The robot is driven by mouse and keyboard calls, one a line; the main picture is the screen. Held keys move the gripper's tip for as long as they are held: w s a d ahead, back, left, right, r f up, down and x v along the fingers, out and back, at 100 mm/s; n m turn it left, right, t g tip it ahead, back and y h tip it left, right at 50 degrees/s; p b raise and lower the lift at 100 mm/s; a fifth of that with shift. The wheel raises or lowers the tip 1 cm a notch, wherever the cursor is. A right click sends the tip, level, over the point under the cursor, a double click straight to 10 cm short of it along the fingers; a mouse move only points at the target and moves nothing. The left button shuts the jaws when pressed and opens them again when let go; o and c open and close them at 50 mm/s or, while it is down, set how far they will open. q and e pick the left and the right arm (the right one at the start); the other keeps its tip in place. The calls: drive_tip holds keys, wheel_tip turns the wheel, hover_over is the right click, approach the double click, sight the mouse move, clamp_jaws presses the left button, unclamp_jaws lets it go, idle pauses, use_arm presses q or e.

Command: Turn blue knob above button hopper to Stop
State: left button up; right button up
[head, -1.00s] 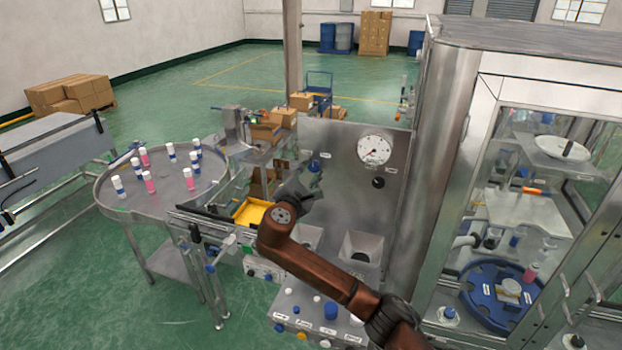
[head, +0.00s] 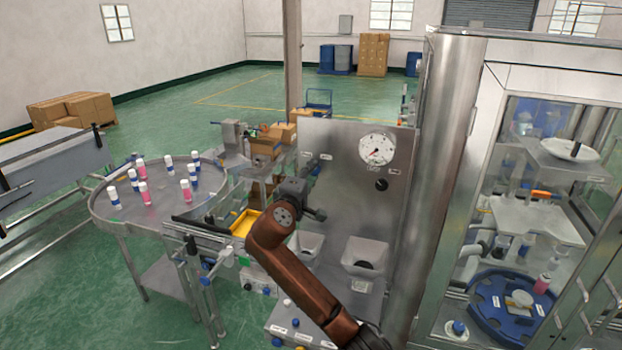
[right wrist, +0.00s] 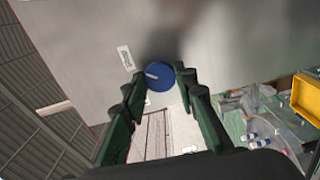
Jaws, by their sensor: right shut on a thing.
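The blue knob (right wrist: 160,77) is on the grey metal panel (right wrist: 225,35) in the right wrist view. A short white mark shows on its left part, and a white label (right wrist: 125,58) is at its upper left; I cannot read the label. My right gripper (right wrist: 159,84) has one finger on each side of the knob and is shut on it. In the head view, my right gripper (head: 316,213) is at the panel's left part, and the knob is hidden. My left gripper is not in view.
Two hoppers (head: 364,252) stick out from the panel below a round gauge (head: 377,149) and a black knob (head: 381,184). A yellow tray (head: 246,222) and a round table (head: 212,190) with several bottles are to the left. A glazed machine cabinet (head: 440,190) stands close on the right.

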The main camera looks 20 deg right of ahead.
drive_tip(key=shift+f+m, duration=0.1)
drive_tip(key=shift+m, duration=0.4)
drive_tip(key=o, duration=1.2)
drive_tip(key=shift+c, duration=0.2)
drive_tip(key=v, duration=1.2)
